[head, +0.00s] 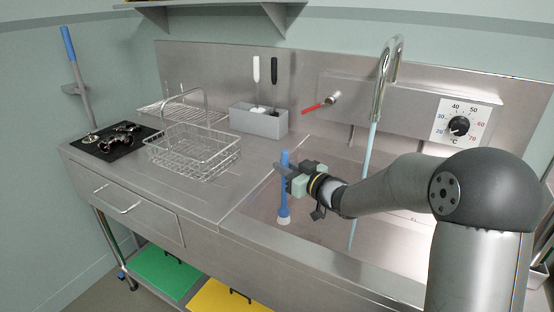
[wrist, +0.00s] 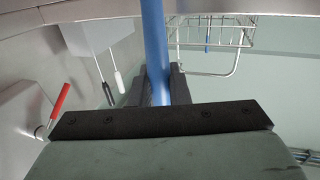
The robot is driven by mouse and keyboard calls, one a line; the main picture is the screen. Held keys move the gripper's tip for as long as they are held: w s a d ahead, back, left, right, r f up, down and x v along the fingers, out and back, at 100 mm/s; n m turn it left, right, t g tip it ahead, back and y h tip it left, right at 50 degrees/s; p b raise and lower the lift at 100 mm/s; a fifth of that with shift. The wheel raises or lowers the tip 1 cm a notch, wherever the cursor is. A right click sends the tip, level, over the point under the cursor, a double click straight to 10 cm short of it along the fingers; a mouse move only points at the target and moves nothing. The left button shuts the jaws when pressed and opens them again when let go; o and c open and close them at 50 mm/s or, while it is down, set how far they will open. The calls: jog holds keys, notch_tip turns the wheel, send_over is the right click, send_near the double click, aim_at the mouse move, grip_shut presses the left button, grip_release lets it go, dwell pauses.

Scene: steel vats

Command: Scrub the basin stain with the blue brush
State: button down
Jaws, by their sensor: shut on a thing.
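The blue brush (head: 284,195) is upright in my gripper (head: 284,170), with its pale bristle head at the lower end over the left part of the basin (head: 262,205). My gripper is shut on the brush's handle. In the wrist view the blue handle (wrist: 155,45) runs between the dark fingers (wrist: 160,88). The bristles look low in the basin, but I cannot tell if they touch its floor. I cannot make out the stain; my arm and the brush cover part of the basin.
A tall tap (head: 385,75) stands behind the basin, with a blue stream below it. A red-handled valve (head: 322,104) and a temperature dial (head: 459,125) are on the back panel. A wire basket (head: 195,155) and a grey bin (head: 258,122) stand on the left counter.

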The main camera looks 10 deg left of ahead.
aim_at(287, 158)
jog(key=shift+r+p, duration=0.85)
jog(key=shift+r, duration=0.7)
jog(key=shift+w+d+r+m+p, duration=0.15)
jog(key=shift+d+m+p, duration=0.2)
jog(key=shift+p, duration=0.1)
jog(key=d+f+m+t+h+p, duration=0.2)
jog(key=d+m+t+h+p, duration=0.4)
jog(key=d, duration=1.4)
jog(key=m+h+p, duration=0.3)
jog(key=h, duration=0.4)
jog(key=shift+s+d+f+h, duration=0.2)
jog(key=shift+s+f+h, duration=0.1)
jog(key=shift+h, duration=0.1)
jog(key=shift+w, duration=0.1)
